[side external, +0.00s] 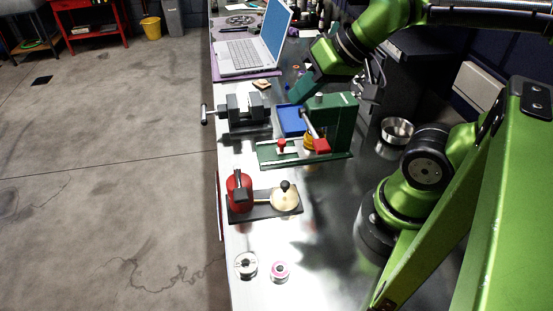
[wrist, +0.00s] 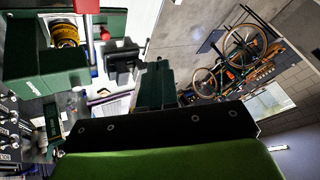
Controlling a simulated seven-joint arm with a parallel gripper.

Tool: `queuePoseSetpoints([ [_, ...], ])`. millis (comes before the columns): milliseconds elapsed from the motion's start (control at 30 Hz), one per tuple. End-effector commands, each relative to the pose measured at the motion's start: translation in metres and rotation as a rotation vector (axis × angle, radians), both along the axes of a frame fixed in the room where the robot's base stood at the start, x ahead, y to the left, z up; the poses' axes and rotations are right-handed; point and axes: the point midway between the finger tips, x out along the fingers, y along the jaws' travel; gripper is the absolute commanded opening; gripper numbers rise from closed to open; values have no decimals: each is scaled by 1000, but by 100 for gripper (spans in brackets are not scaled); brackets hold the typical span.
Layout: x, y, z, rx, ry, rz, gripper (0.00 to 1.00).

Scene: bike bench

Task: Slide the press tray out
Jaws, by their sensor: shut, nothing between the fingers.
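The green press (side external: 338,118) stands on a green base plate in the side view, with a red-ended lever and a yellow-orange round part under it. Its pale tray (side external: 292,146) lies low at the front left of the base, with a red knob (side external: 281,145) on it. In the wrist view the press (wrist: 45,62) is at upper left, with a red knob (wrist: 105,33) beside it. My gripper (side external: 300,92) is shut and empty, above and behind the press, apart from the knob. Its dark green fingers (wrist: 155,85) also show in the wrist view.
A blue bin (side external: 291,120) sits close beside the press, below my gripper. A grey vise (side external: 243,112) stands to the left. A laptop (side external: 255,45) is farther back, a metal bowl (side external: 397,131) to the right. A red tool on a black base (side external: 264,203) and two spools (side external: 246,264) are nearer.

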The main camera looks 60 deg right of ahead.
Motion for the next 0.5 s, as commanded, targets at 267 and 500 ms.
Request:
queuePoseSetpoints([
  [267,8,-7,-14,1,67,-28,32],
  [500,61,-41,-25,-12,292,-96,51],
])
